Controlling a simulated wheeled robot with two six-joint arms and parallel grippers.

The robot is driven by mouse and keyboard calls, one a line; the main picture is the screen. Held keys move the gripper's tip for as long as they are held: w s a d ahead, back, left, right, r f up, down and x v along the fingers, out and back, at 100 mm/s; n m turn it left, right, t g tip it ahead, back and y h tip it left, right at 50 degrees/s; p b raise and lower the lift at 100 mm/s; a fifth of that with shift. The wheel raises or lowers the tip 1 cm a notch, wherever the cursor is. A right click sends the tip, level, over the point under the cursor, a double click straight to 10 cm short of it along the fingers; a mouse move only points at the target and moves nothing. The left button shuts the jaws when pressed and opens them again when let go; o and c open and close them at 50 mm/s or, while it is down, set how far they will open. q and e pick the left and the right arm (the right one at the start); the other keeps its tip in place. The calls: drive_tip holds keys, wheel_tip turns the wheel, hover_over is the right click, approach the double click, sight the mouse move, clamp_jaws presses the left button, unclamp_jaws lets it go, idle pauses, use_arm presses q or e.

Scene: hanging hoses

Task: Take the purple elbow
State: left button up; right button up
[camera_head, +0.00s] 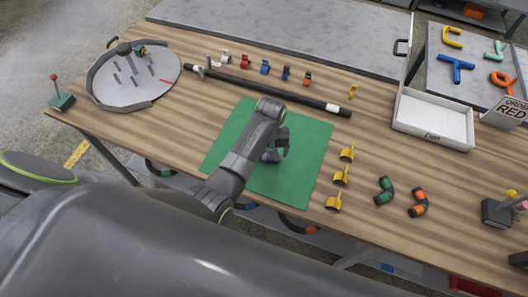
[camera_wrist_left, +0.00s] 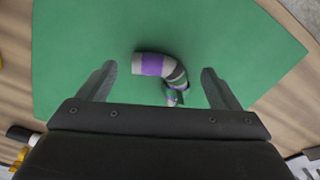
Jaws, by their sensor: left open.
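The purple elbow (camera_wrist_left: 153,64) is a curved tube banded in purple, light grey and dark grey, lying on the green mat (camera_wrist_left: 90,35). In the head view only a small part of the elbow (camera_head: 270,157) shows beside my left gripper (camera_head: 279,150), over the middle of the mat (camera_head: 306,160). In the left wrist view my left gripper (camera_wrist_left: 159,72) is open, its two fingers apart on either side of the elbow, with a visible gap to each. The elbow is not gripped. My right gripper is not in view.
A black rod (camera_head: 270,93) lies behind the mat, with several small coloured fittings beyond it. Yellow pieces (camera_head: 341,175) and two banded elbows (camera_head: 384,191) lie right of the mat. A white tray (camera_head: 432,118) stands at the right, a round grey plate with pegs (camera_head: 125,85) at the left.

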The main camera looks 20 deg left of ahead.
sight(266, 152)
use_arm(q)
drive_tip(key=shift+w+f, duration=0.15)
drive_tip(key=shift+f, duration=1.8)
drive_tip(key=c, duration=1.1)
drive_tip(key=shift+o, duration=0.2)
